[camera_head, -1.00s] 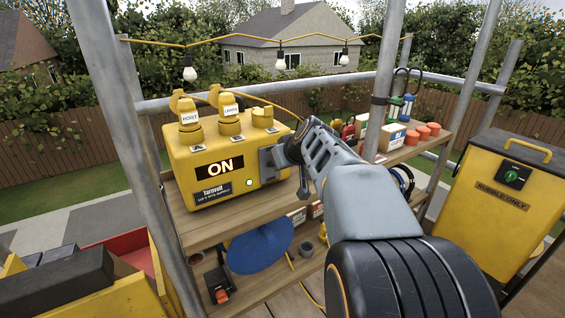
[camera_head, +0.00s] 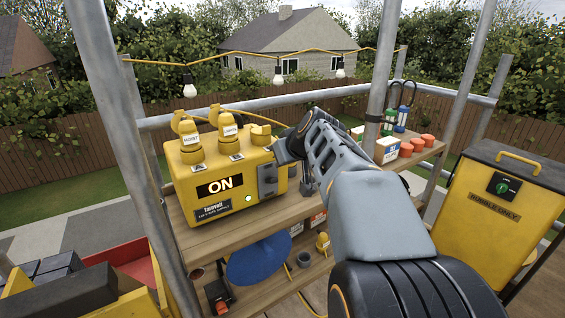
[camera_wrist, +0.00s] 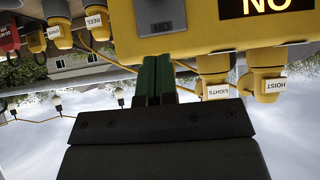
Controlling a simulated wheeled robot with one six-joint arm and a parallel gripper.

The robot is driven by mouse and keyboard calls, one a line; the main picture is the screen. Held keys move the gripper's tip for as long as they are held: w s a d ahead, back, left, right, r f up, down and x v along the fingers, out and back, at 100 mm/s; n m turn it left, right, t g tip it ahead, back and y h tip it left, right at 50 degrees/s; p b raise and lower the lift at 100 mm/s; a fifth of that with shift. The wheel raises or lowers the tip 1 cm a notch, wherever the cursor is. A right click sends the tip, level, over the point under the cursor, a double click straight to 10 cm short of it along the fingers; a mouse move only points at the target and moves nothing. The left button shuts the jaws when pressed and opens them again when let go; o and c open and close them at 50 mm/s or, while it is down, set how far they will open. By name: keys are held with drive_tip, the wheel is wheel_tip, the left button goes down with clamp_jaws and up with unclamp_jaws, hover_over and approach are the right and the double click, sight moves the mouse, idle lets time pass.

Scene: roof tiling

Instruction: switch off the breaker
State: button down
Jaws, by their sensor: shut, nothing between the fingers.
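The yellow breaker box (camera_head: 213,168) stands on a wooden shelf, with a lit ON display (camera_head: 220,185) and a glowing indicator light on its front. A grey switch plate (camera_head: 267,181) with a lever is on its right-hand face. My gripper (camera_head: 280,153) is at the box's upper right edge, just above the plate; its fingertips are hard to make out there. In the wrist view, which is upside down, the green fingers of my gripper (camera_wrist: 154,62) are shut together and empty. They point at the edge of the switch plate (camera_wrist: 160,14); whether they touch it I cannot tell.
Plugs labelled HOIST (camera_head: 189,142) and LIGHTS (camera_head: 229,134) stand on the box top. A scaffold pole (camera_head: 381,80) rises right of my arm. Orange-capped items and a white box (camera_head: 388,150) sit behind it. A yellow rubble bin (camera_head: 490,235) stands at right.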

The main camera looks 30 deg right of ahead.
drive_tip(key=shift+s+r+p, duration=0.2)
drive_tip(key=shift+r+p, duration=0.1)
drive_tip(key=shift+r, duration=0.4)
drive_tip(key=shift+s+r+p, duration=0.2)
drive_tip(key=shift+r+p, duration=0.05)
drive_tip(key=shift+r, duration=0.4)
